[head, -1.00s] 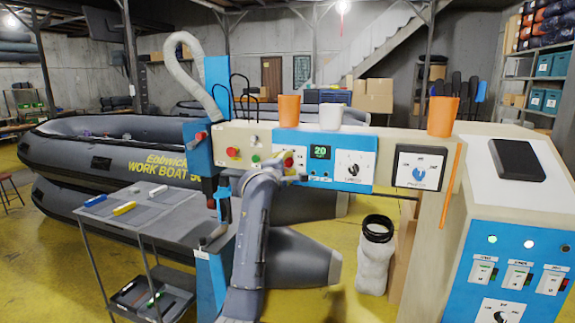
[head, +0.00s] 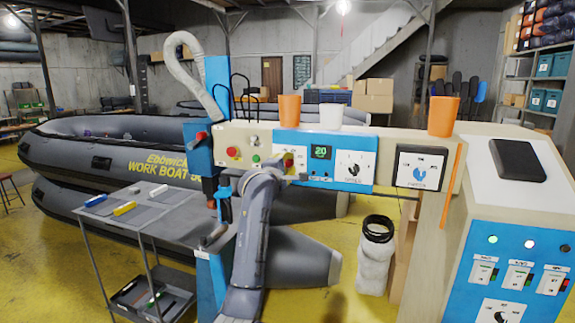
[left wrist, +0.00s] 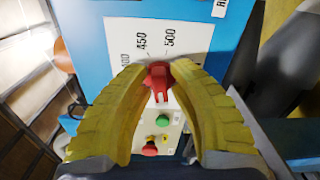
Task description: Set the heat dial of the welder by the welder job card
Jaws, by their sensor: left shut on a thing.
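The welder's heat dial (left wrist: 158,80) is a small red knob in the left wrist view. My left gripper (left wrist: 158,70) has its two yellow fingers shut on it, one on each side. A white scale (left wrist: 165,38) beyond the knob shows 450 and 500, with another number partly hidden by a finger. I cannot tell which mark the knob is set to. In the head view my left gripper (head: 292,165) is at the blue welder panel (head: 346,184), left of a black dial. The panel's green display (head: 320,152) reads 20. I cannot make out the job card. My right gripper is out of view.
Red and green buttons (head: 232,152) sit left of the blue panel. Orange cups (head: 289,111) and a white cup (head: 331,116) stand on top. A dial with a blue knob (head: 421,167) is to the right. A grey cart (head: 170,232) stands at left.

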